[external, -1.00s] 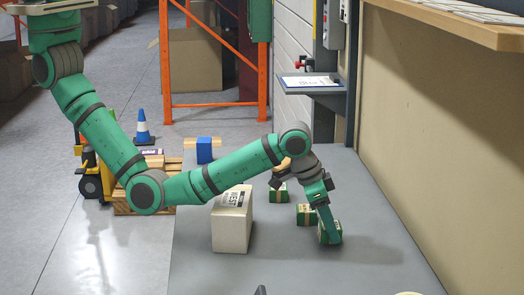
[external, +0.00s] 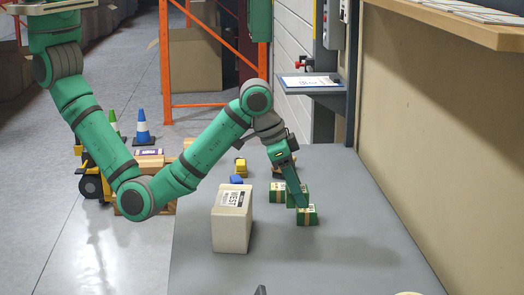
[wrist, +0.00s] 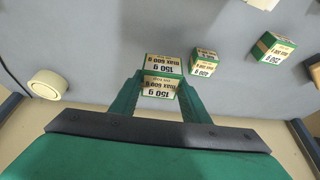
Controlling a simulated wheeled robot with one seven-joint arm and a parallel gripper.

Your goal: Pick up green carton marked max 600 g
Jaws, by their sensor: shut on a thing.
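My gripper (external: 302,203) is shut on a green carton (external: 293,197), which one finger partly covers in the external view. The wrist view shows this carton (wrist: 160,64) between my fingers (wrist: 159,92), with labels reading 150 g and max 600 g. A second green carton (external: 308,217) stands just in front of and below it in the external view. A third (external: 277,193) is at its left. In the wrist view the other two cartons, the smaller (wrist: 203,62) marked 400 g and the larger (wrist: 270,48) marked 200 g, are to the right.
A tall white box (external: 231,222) stands left of the cartons. A tape roll (wrist: 47,84) lies at the left of the wrist view. A small blue thing (external: 236,180) is behind the white box. The grey surface at the right front is clear.

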